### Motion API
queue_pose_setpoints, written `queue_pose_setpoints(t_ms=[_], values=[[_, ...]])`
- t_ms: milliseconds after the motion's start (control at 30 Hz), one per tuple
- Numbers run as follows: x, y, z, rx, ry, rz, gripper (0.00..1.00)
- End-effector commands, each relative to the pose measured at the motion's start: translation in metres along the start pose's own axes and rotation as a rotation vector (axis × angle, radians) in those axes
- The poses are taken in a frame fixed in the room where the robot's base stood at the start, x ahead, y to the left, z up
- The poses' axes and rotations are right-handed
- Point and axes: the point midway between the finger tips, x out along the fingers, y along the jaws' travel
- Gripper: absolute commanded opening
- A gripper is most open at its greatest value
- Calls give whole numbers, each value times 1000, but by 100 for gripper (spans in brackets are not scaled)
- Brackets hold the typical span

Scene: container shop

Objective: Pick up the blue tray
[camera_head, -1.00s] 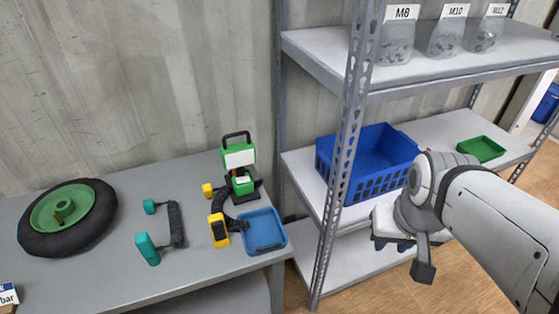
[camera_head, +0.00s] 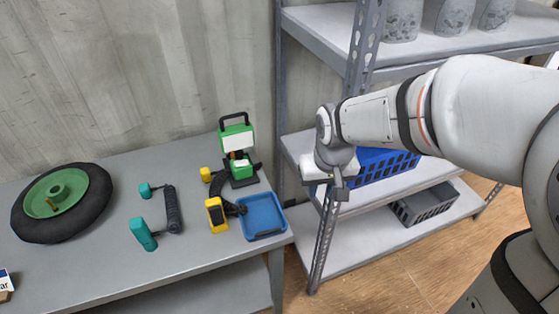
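The blue tray (camera_head: 263,216) is a small shallow square tray lying flat near the right front corner of the grey table. My gripper (camera_head: 334,187) is in front of the shelf post, up and to the right of the tray and apart from it. It points downward. I cannot tell whether its fingers are open or shut. My arm comes in from the right and hides part of the shelf.
A yellow-and-black tool (camera_head: 216,214) is close to the tray's left side. A green device (camera_head: 238,152) stands behind it. A teal-handled tool (camera_head: 144,234) and a wheel (camera_head: 62,203) lie farther left. A blue crate (camera_head: 385,166) is on the shelf behind my arm.

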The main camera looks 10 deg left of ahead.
Motion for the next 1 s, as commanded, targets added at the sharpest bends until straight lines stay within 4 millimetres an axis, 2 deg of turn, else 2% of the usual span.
queue_pose_setpoints(t_ms=[33, 100, 200, 300, 467, 667, 900, 1000], values=[[19, -19, -10, -42, -13, -7, 28], [37, -41, -22, -85, -19, -14, 28], [56, -66, -32, -130, -25, -22, 28], [68, -82, -38, -157, -27, -26, 28], [84, -90, -40, -170, -30, -28, 28], [106, -88, -38, -169, -31, -28, 28], [141, -84, -35, -169, -31, -27, 28], [149, -84, -35, -169, -29, -27, 28]])
